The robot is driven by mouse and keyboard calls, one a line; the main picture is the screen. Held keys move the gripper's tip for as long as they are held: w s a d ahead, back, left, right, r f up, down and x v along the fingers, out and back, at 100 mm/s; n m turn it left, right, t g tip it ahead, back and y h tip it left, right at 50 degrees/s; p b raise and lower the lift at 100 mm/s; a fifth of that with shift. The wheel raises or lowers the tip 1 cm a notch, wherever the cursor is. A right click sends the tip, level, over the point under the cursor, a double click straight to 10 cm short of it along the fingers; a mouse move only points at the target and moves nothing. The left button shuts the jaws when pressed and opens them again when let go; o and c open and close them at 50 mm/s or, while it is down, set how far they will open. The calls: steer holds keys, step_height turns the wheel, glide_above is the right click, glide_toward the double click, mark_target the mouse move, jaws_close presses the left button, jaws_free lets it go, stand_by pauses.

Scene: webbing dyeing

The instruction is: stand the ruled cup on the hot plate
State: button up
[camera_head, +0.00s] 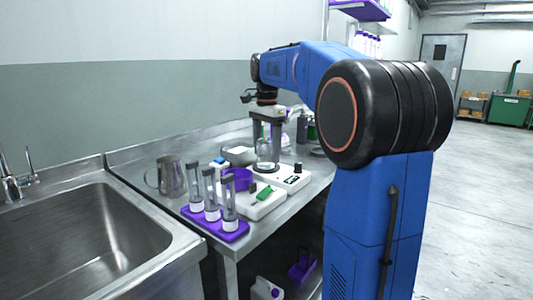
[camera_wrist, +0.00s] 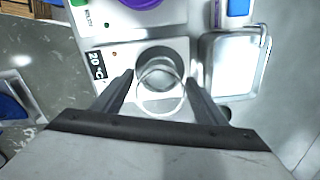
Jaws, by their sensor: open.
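The ruled cup, a clear glass beaker (camera_head: 265,150), stands on the round top of the white hot plate (camera_head: 291,178). In the wrist view the cup's rim (camera_wrist: 159,104) shows over the round plate, and the hot plate (camera_wrist: 118,62) has a dark display reading 20 °C. My gripper (camera_head: 267,157) points down with its fingers on either side of the cup. In the wrist view my gripper (camera_wrist: 159,80) is open, with a gap visible between the fingers and the glass. The cup looks upright; its base contact is partly hidden.
A second white device (camera_head: 262,207) with a purple bowl (camera_head: 240,178) stands beside the hot plate. A metal tray (camera_wrist: 264,62) lies close on the other side. A steel pitcher (camera_head: 171,177) and a purple rack (camera_head: 229,235) with tubes stand nearer the sink (camera_head: 75,240).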

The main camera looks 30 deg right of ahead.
step_height(320, 180, up, 11)
stand_by(0.4)
steer(key=shift+s, duration=0.2)
stand_by(0.3)
